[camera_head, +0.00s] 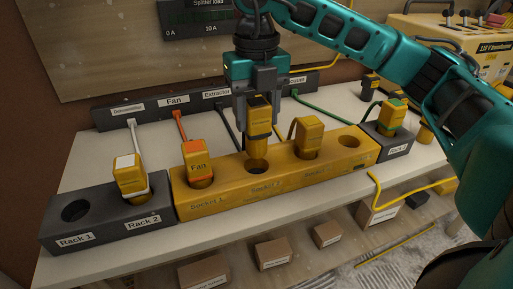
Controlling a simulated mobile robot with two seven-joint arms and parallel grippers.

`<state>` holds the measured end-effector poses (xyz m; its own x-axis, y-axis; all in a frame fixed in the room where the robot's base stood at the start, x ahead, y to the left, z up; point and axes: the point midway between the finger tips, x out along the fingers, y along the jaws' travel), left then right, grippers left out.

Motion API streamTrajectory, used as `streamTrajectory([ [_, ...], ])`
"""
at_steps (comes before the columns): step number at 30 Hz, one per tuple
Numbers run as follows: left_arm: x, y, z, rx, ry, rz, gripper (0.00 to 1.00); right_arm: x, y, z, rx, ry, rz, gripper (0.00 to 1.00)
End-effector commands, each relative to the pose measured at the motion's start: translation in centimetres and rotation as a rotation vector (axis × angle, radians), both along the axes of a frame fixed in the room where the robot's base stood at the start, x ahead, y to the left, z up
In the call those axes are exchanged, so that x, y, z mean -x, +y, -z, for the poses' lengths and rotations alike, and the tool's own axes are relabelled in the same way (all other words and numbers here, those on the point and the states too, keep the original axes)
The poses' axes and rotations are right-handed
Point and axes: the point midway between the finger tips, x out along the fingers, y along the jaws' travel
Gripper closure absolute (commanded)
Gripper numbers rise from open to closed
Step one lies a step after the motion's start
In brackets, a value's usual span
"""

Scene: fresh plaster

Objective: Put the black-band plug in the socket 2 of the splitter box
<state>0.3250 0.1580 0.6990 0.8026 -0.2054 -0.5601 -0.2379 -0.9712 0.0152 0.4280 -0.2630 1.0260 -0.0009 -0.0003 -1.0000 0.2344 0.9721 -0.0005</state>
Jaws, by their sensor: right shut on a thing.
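The yellow splitter box (275,194) lies across the table with a row of sockets. My right gripper (259,108) is shut on a yellow plug with a dark band, the black-band plug (258,146). The plug is upright over socket 2 (257,167). Its lower end is at the hole, whose front part still shows; I cannot tell whether the tip has entered. The orange-banded Fan plug (197,166) stands in socket 1. A brown-banded plug (309,135) stands in the third socket. The hole at the right end (350,142) is empty. My left gripper is not in view.
A dark rack (108,216) at left has an empty hole at Rack 1 and a white-banded plug (129,175) at Rack 2. A green-banded plug (392,116) stands in a small rack at right. A labelled cable strip (196,100) runs behind; cables cross between.

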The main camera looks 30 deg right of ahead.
Motion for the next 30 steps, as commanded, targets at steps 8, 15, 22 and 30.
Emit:
streamTrajectory([
  [8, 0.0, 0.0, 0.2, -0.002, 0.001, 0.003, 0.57, 0.0, 0.0, 2.4, 0.0, 0.0, 0.0, 0.84],
  [15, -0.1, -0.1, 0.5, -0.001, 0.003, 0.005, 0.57, 0.0, 0.0, 5.9, 0.001, 0.0, 0.0, 0.84],
  [22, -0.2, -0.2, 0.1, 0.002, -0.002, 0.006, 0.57, 0.0, 0.0, 6.1, 0.0, -0.002, -0.001, 0.84],
  [30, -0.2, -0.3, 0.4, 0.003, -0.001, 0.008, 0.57, 0.0, 0.0, 6.4, 0.0, 0.0, -0.001, 0.4],
])
